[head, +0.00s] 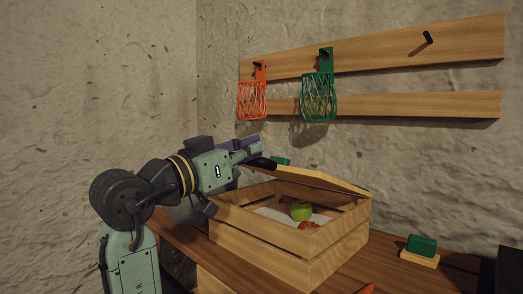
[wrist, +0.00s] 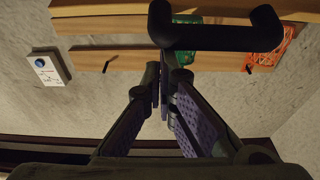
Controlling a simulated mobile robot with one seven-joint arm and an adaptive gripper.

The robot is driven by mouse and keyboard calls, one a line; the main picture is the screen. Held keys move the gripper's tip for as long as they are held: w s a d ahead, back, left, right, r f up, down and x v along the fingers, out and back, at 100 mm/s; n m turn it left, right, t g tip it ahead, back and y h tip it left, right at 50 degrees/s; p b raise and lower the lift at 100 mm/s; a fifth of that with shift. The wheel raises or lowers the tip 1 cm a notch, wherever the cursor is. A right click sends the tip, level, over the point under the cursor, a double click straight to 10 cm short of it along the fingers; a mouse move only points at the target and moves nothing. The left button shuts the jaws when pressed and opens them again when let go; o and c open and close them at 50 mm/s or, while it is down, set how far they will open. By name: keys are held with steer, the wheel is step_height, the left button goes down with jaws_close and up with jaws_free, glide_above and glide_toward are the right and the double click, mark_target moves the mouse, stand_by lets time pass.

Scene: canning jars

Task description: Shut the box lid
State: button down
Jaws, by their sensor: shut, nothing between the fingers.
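The wooden slatted box (head: 268,252) stands on the table in the head view. Its lid (head: 320,180) is open, tilted up along the far side, and I look into the box. A black handle (head: 263,163) is on the lid's left end; what looks like the same handle (wrist: 225,40) crosses the top of the wrist view. My gripper (head: 257,147) is at the far left of the box, close to the handle. In the wrist view its fingers (wrist: 163,85) are together and empty, near the handle's left end. I cannot tell whether they touch it.
A green apple (head: 301,209) and a red item (head: 308,225) lie in the box. A green block on a yellow base (head: 421,250) is at right on the wooden table (head: 350,277). Orange (head: 252,101) and green (head: 318,98) nets hang on the wall rack.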

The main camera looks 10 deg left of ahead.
step_height(320, 180, down, 12)
steer(key=s+a+t+h+b, duration=0.2)
steer(key=t+b, duration=0.1)
steer(key=b, duration=0.8)
steer(key=shift+s, duration=0.3)
steer(key=shift+f, duration=0.1)
